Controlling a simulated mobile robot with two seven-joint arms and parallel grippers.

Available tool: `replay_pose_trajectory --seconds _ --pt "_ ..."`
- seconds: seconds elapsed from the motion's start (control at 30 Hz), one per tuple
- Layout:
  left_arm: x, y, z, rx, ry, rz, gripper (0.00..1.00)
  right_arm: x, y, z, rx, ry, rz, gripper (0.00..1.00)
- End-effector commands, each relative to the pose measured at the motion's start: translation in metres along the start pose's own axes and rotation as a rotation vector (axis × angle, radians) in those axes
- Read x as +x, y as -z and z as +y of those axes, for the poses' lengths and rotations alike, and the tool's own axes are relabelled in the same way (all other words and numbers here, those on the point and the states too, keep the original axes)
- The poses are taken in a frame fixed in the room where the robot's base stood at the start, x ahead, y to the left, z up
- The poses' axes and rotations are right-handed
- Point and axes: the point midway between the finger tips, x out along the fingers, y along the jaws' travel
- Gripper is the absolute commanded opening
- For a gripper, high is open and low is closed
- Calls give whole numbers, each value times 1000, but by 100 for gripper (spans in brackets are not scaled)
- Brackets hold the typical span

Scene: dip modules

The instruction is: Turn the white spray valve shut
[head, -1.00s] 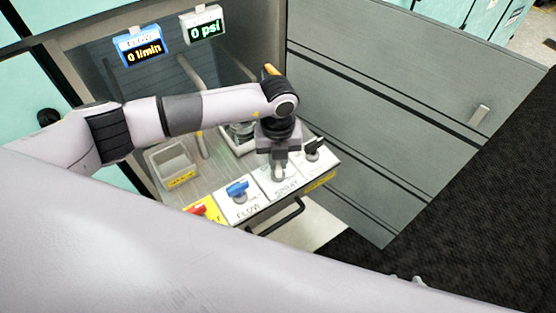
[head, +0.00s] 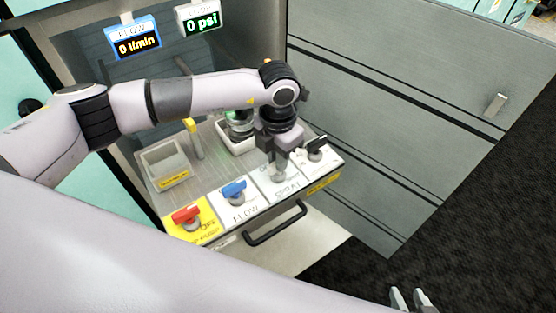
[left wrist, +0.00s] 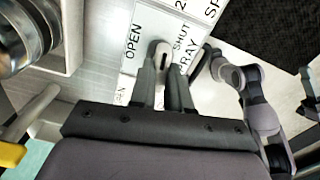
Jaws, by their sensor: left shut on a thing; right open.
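The spray panel (head: 290,189) is the white plate labelled SPRAY on the bench, between the blue flow valve (head: 236,190) and a black-handled valve (head: 315,145). My left gripper (head: 279,172) points down over this panel and mostly hides its valve in the head view. In the left wrist view the white spray valve handle (left wrist: 161,62) stands between the two fingers of my left gripper (left wrist: 163,88), which are shut on it. The words OPEN and SHUT show on either side of the handle. My right gripper (head: 413,300) is open and empty at the bottom edge.
A red-handled valve (head: 187,216) sits on a yellow plate at the left. A black bar handle (head: 275,224) is in front. Displays read 0 l/min (head: 134,45) and 0 psi (head: 201,22).

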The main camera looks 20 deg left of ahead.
Motion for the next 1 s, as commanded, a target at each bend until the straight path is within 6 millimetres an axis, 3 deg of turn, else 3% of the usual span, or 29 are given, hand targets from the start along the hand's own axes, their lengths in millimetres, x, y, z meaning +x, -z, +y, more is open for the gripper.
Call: replay_pose_trajectory --seconds 0.37,0.9,0.93,1.0 --pt "0 0 0 160 0 -2 0 7 -3 -3 1 11 2 43" --pt "-1 0 0 187 -1 -2 0 7 -4 -2 1 9 1 43" --pt "-1 0 0 187 -1 -2 20 7 -4 -2 1 9 1 43" --pt "-1 0 0 186 -1 -2 43 7 -4 -1 1 8 1 43"
